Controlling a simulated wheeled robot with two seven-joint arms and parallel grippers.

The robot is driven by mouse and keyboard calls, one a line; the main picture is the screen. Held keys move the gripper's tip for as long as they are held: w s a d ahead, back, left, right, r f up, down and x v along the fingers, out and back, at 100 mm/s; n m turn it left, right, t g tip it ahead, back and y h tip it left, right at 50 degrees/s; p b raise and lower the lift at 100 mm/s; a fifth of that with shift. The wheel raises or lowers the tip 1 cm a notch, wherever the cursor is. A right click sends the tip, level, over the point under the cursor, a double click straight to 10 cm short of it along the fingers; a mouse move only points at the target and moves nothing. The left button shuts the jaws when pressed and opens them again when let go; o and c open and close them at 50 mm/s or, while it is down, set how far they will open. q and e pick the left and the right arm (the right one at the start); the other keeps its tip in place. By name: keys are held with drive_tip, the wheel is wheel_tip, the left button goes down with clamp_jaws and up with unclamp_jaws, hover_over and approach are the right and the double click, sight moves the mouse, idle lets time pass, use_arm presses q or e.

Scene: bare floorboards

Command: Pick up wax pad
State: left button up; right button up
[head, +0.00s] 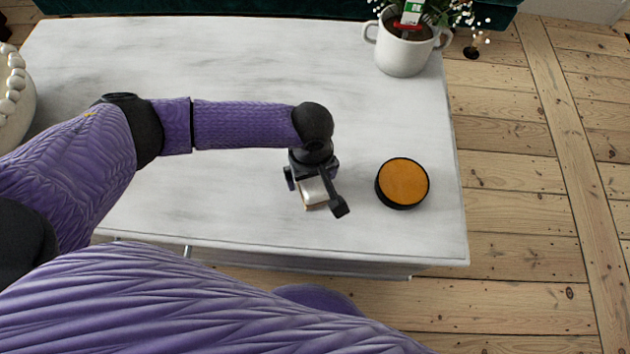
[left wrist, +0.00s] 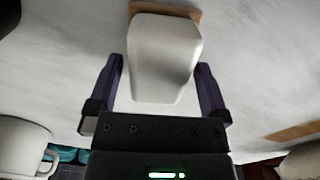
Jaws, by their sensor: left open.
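The wax pad, a white rounded block with a tan underside (head: 314,191), is on the white marble-like tabletop (head: 230,200) near its front edge. My left gripper (head: 315,193) is over it, and its wrist partly hides it in the head view. In the left wrist view the pad (left wrist: 163,55) lies between the two spread fingers of the left gripper (left wrist: 159,78). A gap shows on each side of it, so the gripper is open and not clamped on it. My right gripper is not in view.
A round black tin with an orange top (head: 403,183) stands just right of the gripper. A white two-handled pot (head: 402,52) with a plant is at the back right. A white beaded object (head: 14,100) is at the left edge. The tabletop behind the arm is clear.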

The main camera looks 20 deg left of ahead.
use_arm(q)
drive_tip(key=shift+r, duration=0.2)
drive_tip(key=shift+c, duration=0.7)
drive_tip(key=c, duration=1.2)
wheel_tip(320, 180, up, 10)
drive_tip(key=p, duration=0.7)
drive_tip(key=shift+p, duration=0.3)
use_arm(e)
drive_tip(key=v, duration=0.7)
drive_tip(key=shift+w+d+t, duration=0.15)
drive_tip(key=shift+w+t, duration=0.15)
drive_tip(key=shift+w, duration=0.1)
use_arm(q)
drive_tip(key=o, duration=0.9)
drive_tip(key=c, duration=0.5)
drive_tip(key=shift+c, duration=0.3)
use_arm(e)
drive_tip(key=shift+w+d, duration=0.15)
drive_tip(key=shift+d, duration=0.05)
